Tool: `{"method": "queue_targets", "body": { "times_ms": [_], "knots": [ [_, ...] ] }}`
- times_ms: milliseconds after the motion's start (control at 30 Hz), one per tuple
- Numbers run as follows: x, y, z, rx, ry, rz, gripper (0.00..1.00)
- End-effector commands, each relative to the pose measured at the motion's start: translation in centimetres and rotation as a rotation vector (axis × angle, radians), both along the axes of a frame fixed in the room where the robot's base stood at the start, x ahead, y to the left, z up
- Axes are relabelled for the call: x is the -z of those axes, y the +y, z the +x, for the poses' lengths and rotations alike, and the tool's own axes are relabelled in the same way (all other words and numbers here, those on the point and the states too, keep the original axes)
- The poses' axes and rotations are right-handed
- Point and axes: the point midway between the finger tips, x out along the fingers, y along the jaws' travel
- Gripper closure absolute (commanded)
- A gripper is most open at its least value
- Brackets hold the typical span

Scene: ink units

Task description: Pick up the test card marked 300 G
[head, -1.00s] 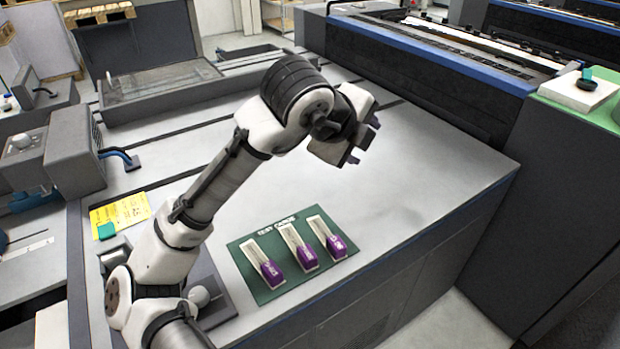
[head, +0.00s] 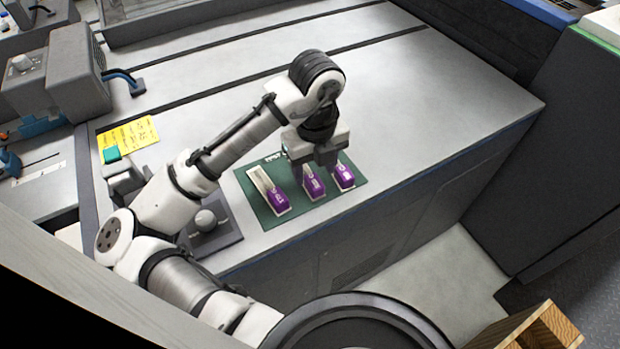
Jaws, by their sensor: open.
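Three test cards lie side by side on a green mat (head: 258,206), each a pale strip with a purple front end. The left card (head: 277,200) is clear of my gripper. The middle card (head: 314,187) shows only its purple end; my gripper hides the rest. The right card (head: 344,177) is partly hidden at its back. White marks on the purple ends are too small to read, so I cannot tell which is 300 G. My gripper (head: 314,170) is open, pointing down over the middle card. I cannot tell whether its fingers touch or straddle that card.
The mat lies on a grey bench top (head: 430,110) near its front edge, with clear surface behind and to the right. A wooden crate (head: 530,330) stands on the floor at lower right.

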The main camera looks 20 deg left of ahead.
Motion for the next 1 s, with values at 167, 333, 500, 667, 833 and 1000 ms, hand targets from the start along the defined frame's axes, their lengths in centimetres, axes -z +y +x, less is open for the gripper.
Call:
{"method": "queue_targets", "body": {
  "times_ms": [167,333,500,667,833,1000],
  "knots": [
    [2.2,-0.1,0.0,0.0,0.002,-0.004,0.47],
    [4.4,-0.1,0.0,-0.001,0.001,-0.001,0.47],
    [5.0,-0.1,0.1,0.001,-0.001,-0.001,0.47],
    [4.9,-0.1,0.1,0.0,-0.001,-0.001,0.53],
    [4.9,-0.1,0.1,0.0,-0.001,-0.001,0.75],
    [4.9,-0.1,0.1,0.0,-0.001,-0.001,0.95]
  ]
}}
